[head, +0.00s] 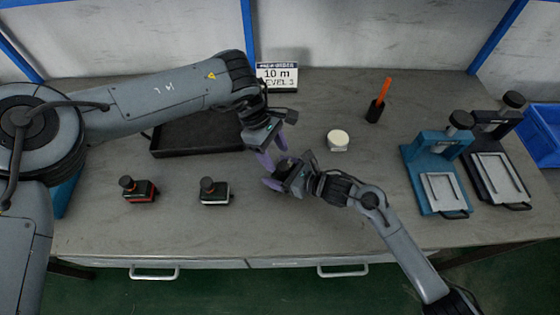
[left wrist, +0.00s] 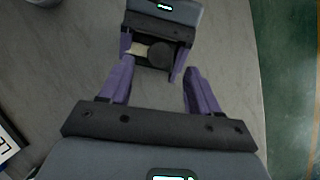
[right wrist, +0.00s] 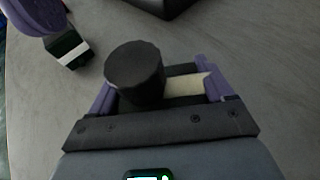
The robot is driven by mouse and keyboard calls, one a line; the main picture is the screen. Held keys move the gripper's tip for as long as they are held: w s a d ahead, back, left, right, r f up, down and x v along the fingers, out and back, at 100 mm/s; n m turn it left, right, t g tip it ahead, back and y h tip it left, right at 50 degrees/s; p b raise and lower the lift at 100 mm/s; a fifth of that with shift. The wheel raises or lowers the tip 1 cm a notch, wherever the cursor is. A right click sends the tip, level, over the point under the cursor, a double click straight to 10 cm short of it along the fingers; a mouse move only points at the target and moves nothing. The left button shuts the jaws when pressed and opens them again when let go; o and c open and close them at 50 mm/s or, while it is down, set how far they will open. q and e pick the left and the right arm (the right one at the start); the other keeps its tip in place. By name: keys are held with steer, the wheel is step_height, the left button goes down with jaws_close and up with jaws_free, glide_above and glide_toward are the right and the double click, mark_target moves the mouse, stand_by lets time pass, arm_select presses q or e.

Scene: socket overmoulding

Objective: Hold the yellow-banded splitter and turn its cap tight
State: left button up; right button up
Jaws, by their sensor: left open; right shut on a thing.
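The splitter (right wrist: 188,87) lies between the fingers of my right gripper (right wrist: 157,80), which is shut on it. Its black cap (right wrist: 135,72) points toward the camera in the right wrist view. A pale yellowish part shows beside the cap, also in the left wrist view (left wrist: 137,50). My left gripper (head: 272,149) is open and empty, close to the right gripper in the head view. In the left wrist view its two purple fingers stand apart, and the cap (left wrist: 160,54) shows beyond and between them, apparently not touched. The splitter's lower body is mostly hidden by the right gripper.
A red-banded splitter (head: 139,191) and a white-banded one (head: 214,192) stand on the table at left. A black tray (head: 180,149) lies behind them. A white round item (head: 338,139), an orange-handled tool (head: 383,92) and two presses (head: 435,180) stand to the right.

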mark_target(282, 165)
arm_select(q)
steer(key=shift+x, duration=2.05)
steer(key=shift+c, duration=0.3)
steer(key=c, duration=1)
steer(key=m+g, duration=0.1)
steer(key=m, duration=0.2)
steer(key=shift+w+d, duration=0.1)
steer(key=shift+d, duration=0.1)
steer(key=shift+a, duration=0.1)
steer(key=o, duration=1.1)
steer(key=shift+c, duration=0.2)
steer(key=shift+r, duration=0.1)
steer(key=v, duration=1.2)
steer(key=shift+d, duration=0.25)
